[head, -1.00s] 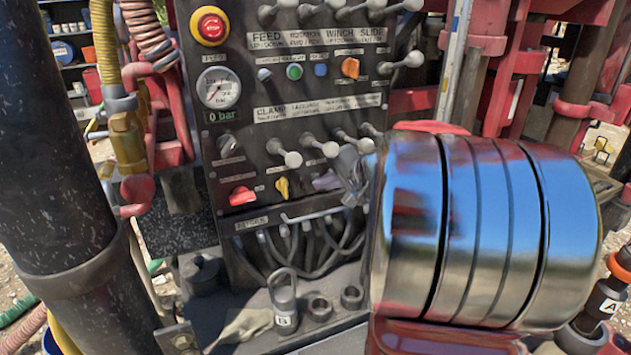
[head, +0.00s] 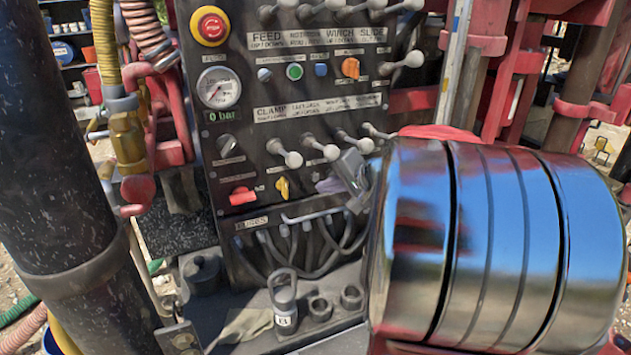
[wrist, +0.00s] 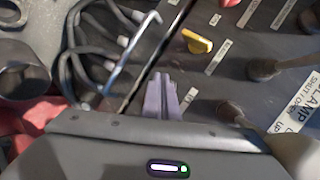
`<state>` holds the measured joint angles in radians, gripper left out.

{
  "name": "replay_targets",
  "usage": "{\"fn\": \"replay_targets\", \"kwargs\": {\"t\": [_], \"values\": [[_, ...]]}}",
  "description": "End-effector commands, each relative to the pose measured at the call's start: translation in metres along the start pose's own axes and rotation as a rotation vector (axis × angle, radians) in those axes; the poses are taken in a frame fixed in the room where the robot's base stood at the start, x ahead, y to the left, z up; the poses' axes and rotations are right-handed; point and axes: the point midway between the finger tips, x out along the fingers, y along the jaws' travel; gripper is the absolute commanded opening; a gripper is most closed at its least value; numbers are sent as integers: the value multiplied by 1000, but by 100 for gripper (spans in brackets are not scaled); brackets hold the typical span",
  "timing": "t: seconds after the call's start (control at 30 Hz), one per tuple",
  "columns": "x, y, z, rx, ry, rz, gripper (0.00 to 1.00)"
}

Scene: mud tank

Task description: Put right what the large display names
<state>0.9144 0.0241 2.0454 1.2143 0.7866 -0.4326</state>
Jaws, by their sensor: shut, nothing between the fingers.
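A dark control panel (head: 290,105) shows in the head view. It has a round pressure gauge (head: 219,88) above a green readout, "0 bar" (head: 225,116). No larger display is clearly in view. In its lower row are a red knob (head: 242,195), a yellow knob (head: 283,188) and a lilac knob (head: 328,185). My gripper (head: 352,172) is shut and empty, close beside the lilac knob. I cannot tell whether it touches it.
Grey levers (head: 285,152) stick out just above the knobs. A red stop button (head: 212,26) sits at the top left. Dark cables (head: 310,245) hang below. My shiny arm link covers the right side.

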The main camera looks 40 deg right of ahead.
Motion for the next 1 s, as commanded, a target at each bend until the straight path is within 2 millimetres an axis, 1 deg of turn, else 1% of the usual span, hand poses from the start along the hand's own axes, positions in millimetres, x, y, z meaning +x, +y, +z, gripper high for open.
{"fn": "replay_targets", "kwargs": {"t": [0.17,0.8,1.0], "values": [[-3,1,1,0,0,0,0],[-37,20,19,1,2,1,0],[-40,22,22,0,0,0,0]]}}
